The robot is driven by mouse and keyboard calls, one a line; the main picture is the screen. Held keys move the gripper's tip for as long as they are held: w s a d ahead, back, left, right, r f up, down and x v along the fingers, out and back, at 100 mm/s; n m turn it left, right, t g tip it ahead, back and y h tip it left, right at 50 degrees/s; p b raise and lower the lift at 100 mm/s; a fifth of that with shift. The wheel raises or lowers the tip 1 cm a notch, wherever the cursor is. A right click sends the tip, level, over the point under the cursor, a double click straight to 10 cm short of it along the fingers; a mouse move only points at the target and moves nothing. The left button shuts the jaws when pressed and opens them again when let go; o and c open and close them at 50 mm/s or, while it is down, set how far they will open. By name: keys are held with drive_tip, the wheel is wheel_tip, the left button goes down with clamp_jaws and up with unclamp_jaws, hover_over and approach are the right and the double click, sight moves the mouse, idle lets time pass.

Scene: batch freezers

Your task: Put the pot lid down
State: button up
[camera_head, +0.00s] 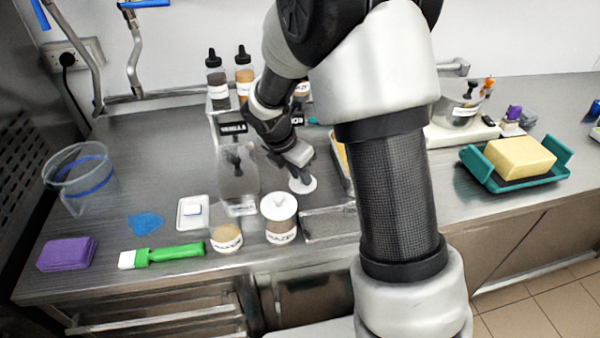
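My gripper (301,173) hangs above the steel counter, right of centre, with its fingers pointing down. It appears shut on the knob of a round white pot lid (303,186); the fingertips are small and partly hidden. Whether the lid touches the surface below is unclear. A labelled pot (281,232) with a white knobbed lid (279,205) on it stands just to the left and nearer the front. A lower, labelled pot (227,239) without a white lid, with tan contents, stands near the front edge.
A clear container (238,175), small white tray (193,212), green-handled brush (172,253), purple block (67,254), blue cloth (146,223) and clear jug (82,180) occupy the left. Dark-capped bottles (216,82) stand behind. A teal tray (480,168) with a yellow block (520,158) is right.

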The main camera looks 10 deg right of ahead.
drive_tip(key=shift+o, duration=1.3)
drive_tip(key=shift+r, duration=0.25)
drive_tip(key=p+v, duration=0.2)
drive_tip(key=v, duration=1)
drive_tip(key=s+d+r+m+t+y, duration=0.1)
drive_tip(key=s+r+m, duration=0.4)
drive_tip(key=s+m, duration=0.6)
drive_tip(key=s+d+r+m+t+y, duration=0.1)
drive_tip(key=s+d+r+m+y, duration=0.1)
drive_tip(key=s+r+m, duration=0.4)
drive_tip(key=shift+s+d+m+t+y, duration=0.4)
drive_tip(key=shift+s+d+m, duration=0.45)
drive_tip(key=shift+s+m, duration=2.6)
drive_tip(key=shift+w+r+m, duration=0.1)
drive_tip(key=shift+w+m, duration=0.55)
